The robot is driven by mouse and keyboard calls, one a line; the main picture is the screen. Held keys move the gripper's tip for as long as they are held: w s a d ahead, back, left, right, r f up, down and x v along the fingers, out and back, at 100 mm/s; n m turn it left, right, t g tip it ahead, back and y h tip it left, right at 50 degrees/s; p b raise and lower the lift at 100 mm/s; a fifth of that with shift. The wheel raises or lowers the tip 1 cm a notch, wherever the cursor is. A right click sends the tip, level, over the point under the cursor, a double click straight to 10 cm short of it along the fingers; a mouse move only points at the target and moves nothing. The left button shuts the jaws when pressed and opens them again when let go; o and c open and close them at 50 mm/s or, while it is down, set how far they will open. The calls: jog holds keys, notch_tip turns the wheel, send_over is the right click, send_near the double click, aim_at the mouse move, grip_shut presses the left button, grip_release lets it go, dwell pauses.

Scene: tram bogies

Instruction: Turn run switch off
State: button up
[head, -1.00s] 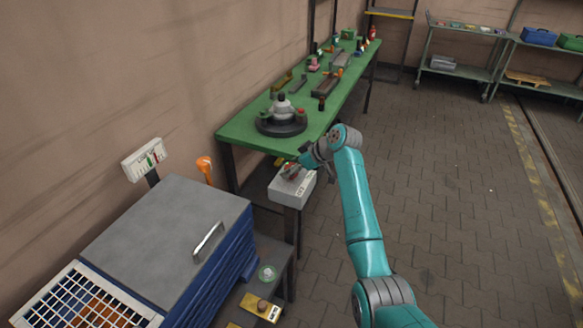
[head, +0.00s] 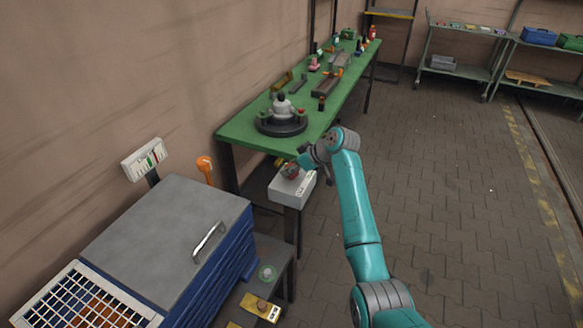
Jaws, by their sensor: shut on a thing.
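The run switch seems to be on the light grey control box (head: 291,187), which stands on a dark post just in front of the green bench. My gripper (head: 291,170) is at the top of this box, reaching in from the right. It is shut on a part there, most likely the switch knob. The gripper and wrist cover most of the knob, so its turned position cannot be read.
The green bench (head: 235,133) with several parts and a round dark fixture (head: 281,124) lies behind the box. A blue cabinet with a grey lid (head: 165,225) and handle stands at left. A low shelf (head: 272,250) is below. The paved floor at right is clear.

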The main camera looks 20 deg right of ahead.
jog(key=m+t+h, duration=0.1)
jog(key=m, duration=0.1)
jog(key=m+t+h, duration=0.1)
jog(key=m+h, duration=0.1)
jog(key=shift+a+m, duration=0.15)
jog(key=shift+m, duration=0.25)
jog(key=m+h, duration=0.2)
jog(key=m, duration=0.1)
jog(key=shift+m+h, duration=0.3)
jog(key=shift+h, duration=0.1)
jog(key=m+h, duration=0.2)
jog(key=shift+m, duration=0.4)
jog(key=shift+m+g+h, duration=0.5)
jog(key=shift+m+h, duration=1.1)
jog(key=shift+m, duration=0.4)
jog(key=o, duration=1.2)
jog(key=shift+c, duration=0.2)
jog(key=v, duration=1.2)
